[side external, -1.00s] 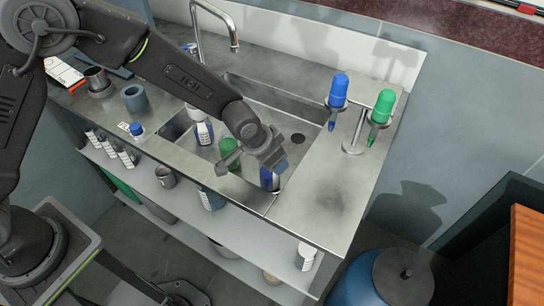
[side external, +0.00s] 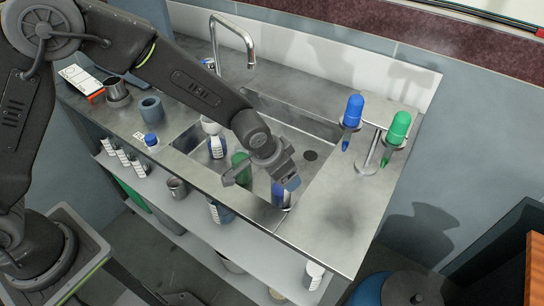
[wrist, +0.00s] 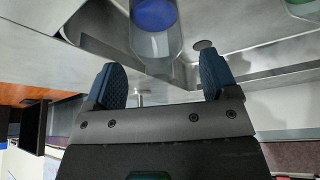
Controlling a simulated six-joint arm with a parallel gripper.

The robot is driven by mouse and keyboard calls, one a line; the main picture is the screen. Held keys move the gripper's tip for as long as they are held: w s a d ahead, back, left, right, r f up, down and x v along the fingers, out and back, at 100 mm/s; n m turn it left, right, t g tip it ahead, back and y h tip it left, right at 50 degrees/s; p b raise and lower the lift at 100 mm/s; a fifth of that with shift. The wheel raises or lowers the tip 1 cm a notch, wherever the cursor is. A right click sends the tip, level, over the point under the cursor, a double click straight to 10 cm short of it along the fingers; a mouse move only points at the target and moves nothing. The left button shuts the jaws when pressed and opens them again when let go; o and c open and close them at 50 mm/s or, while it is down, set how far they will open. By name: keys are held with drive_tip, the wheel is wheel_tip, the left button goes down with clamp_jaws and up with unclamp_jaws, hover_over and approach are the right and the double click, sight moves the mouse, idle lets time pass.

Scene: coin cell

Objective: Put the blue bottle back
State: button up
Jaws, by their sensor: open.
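My gripper (side external: 288,183) is open at the front right part of the sink. A blue-and-white bottle (side external: 279,196) shows just below it, partly hidden by the jaws. In the wrist view, a clear bottle (wrist: 153,45) with a round blue cap (wrist: 154,14) lies ahead of the fingertips (wrist: 162,82), roughly in line with the gap between them. I cannot tell whether the fingers touch it. A blue upright container (side external: 353,110) and a green one (side external: 398,128) with pointed lower ends hang on a metal stand (side external: 368,150) at the right of the counter.
The steel sink (side external: 262,112) also holds a white-and-blue bottle (side external: 217,147) and a green item (side external: 240,168) beside my gripper. A tap (side external: 250,45) rises behind. The right counter is mostly clear.

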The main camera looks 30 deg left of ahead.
drive_tip(key=s+a+r+n, duration=0.1)
drive_tip(key=s+a+r, duration=0.25)
drive_tip(key=r, duration=0.45)
drive_tip(key=s+a+r, duration=0.3)
drive_tip(key=a+r, duration=0.2)
drive_tip(key=r, duration=0.3)
drive_tip(key=s+a+r+n+y, duration=0.1)
drive_tip(key=s+a+r, duration=0.2)
drive_tip(key=s+a, duration=0.3)
drive_tip(key=s+a+r+n+t, duration=0.1)
drive_tip(key=s+a, duration=0.4)
drive_tip(key=s, duration=0.5)
wheel_tip(320, 180, up, 2)
drive_tip(key=shift+s+a+r+n+y, duration=0.25)
drive_tip(key=shift+s+a+n+y, duration=0.15)
drive_tip(key=shift+n, duration=0.4)
